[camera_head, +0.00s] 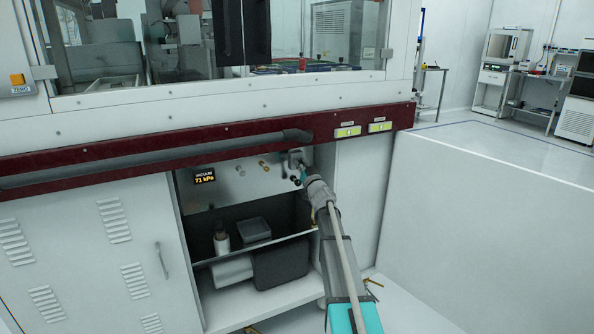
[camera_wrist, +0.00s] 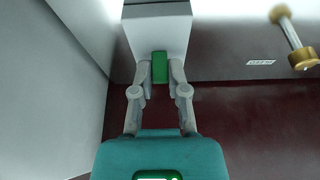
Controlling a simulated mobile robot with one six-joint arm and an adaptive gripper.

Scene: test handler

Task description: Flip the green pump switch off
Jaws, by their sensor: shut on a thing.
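The green pump switch (camera_wrist: 160,67) is a small green rocker on the face of a pale box (camera_wrist: 158,28) in the wrist view. My gripper (camera_wrist: 160,72) has one fingertip on each side of the switch and is shut on it. In the head view my gripper (camera_head: 303,174) reaches up to the grey switch box (camera_head: 296,157) at the right of the metal panel (camera_head: 230,184). The switch itself is hidden there behind my gripper and arm.
A vacuum display (camera_head: 205,177) reads 71 kPa on the panel. Small knobs (camera_head: 263,165) sit left of the box. A brass-ended fitting (camera_wrist: 292,38) stands at the right in the wrist view. A dark rail (camera_head: 150,160) runs above the open cabinet, with a dark pump (camera_head: 280,264) below.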

